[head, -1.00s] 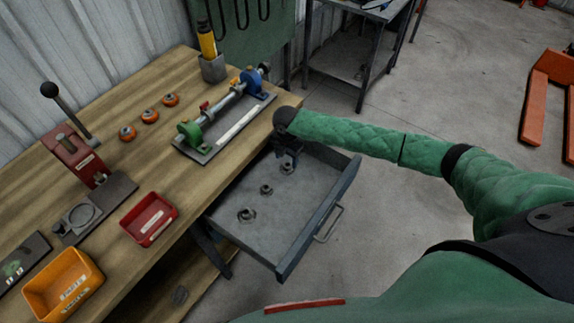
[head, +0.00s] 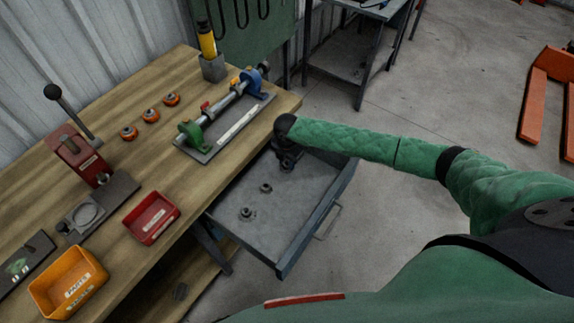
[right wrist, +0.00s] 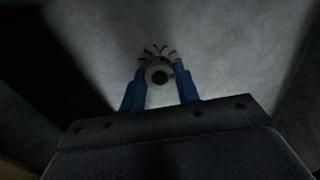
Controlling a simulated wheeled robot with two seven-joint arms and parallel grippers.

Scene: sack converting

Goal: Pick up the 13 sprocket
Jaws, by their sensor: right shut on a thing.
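Three small grey toothed sprockets are in the open drawer (head: 300,218). One sprocket (head: 247,213) lies near the front left and another (head: 265,187) lies in the middle. The third is at the far end, mostly hidden under my right gripper (head: 288,165) in the head view. The right wrist view shows this far sprocket (right wrist: 158,62) with its dark bore, between the tips of my blue fingers. My right gripper is shut on it, low at the drawer floor. I cannot read any number on the sprockets. My left gripper is not in view.
The drawer's side walls stand close around my right gripper. On the wooden bench (head: 135,100) are a shaft fixture (head: 225,125), several small orange-rimmed parts, a red lever press (head: 78,158), a red bin (head: 152,218) and an orange bin (head: 68,283). Open floor lies right of the drawer.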

